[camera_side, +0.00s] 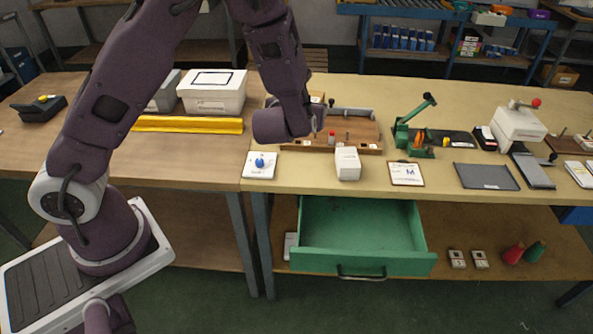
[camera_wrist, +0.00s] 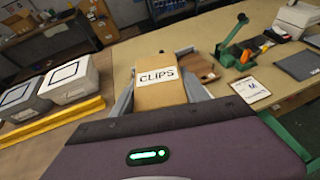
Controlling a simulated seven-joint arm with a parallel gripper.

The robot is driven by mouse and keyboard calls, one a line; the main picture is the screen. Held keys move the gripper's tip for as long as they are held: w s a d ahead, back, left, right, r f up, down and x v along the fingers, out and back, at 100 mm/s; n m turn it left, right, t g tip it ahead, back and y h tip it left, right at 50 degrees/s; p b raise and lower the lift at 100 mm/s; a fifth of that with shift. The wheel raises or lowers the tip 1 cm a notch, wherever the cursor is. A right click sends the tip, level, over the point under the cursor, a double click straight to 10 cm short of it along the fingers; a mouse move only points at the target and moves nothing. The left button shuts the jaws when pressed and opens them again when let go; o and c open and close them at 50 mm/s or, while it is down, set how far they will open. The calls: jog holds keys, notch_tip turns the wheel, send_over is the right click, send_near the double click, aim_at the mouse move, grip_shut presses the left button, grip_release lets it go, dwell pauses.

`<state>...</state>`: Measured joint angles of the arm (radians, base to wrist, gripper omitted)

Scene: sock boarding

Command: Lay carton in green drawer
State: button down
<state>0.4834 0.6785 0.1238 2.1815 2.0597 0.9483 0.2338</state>
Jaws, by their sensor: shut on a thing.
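The carton (camera_wrist: 165,95) is a tan cardboard box with a white label reading CLIPS. In the wrist view it sits between the grey fingers of my gripper (camera_wrist: 158,82), which is shut on it. In the side view my wrist hides the fingers and most or all of the carton. The green drawer (camera_side: 358,264) is pulled out below the table's front edge, and its visible inside is empty. My wrist is above the table, behind and left of the drawer. A green edge of the drawer (camera_wrist: 287,134) shows at lower right in the wrist view.
A white box (camera_side: 347,165) stands at the table edge above the drawer. A card marked M (camera_side: 406,174) and a white tile with a blue knob (camera_side: 260,166) flank it. A wooden tray (camera_side: 352,128) and green press (camera_side: 413,138) stand behind. Lidded boxes and a yellow bar are left.

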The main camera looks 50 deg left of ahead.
aim_at(305, 167)
jog(key=s+d+r+m+t+h, duration=0.1)
jog(key=s+d+r+m+h, duration=0.2)
jog(key=s+r, duration=0.2)
jog(key=shift+s+r+t, duration=0.4)
jog(key=shift+r, duration=0.4)
jog(key=shift+a, duration=0.1)
jog(key=w+f+n+y, duration=0.1)
jog(key=f, duration=0.1)
jog(key=w+a+f+g+y, duration=0.1)
jog(key=w+f, duration=0.1)
jog(key=w+a+f+n, duration=0.1)
jog(key=f, duration=0.1)
jog(key=shift+w+a+f+n+g+y, duration=0.2)
jog(key=shift+w+f+n+g+y, duration=0.1)
jog(key=shift+w+f+y, duration=0.1)
jog(key=w+a+f+n+g+y, duration=0.2)
jog(key=w+a+f+n+y, duration=0.1)
jog(key=f, duration=0.7)
jog(key=shift+w+a+f+n, duration=0.25)
jog(key=shift+w+a+n, duration=0.05)
jog(key=shift+w+a, duration=0.65)
jog(key=shift+f+g, duration=0.1)
jog(key=shift+g, duration=0.2)
notch_tip(305, 167, down, 9)
jog(key=shift+f, duration=0.2)
jog(key=shift+f, duration=0.15)
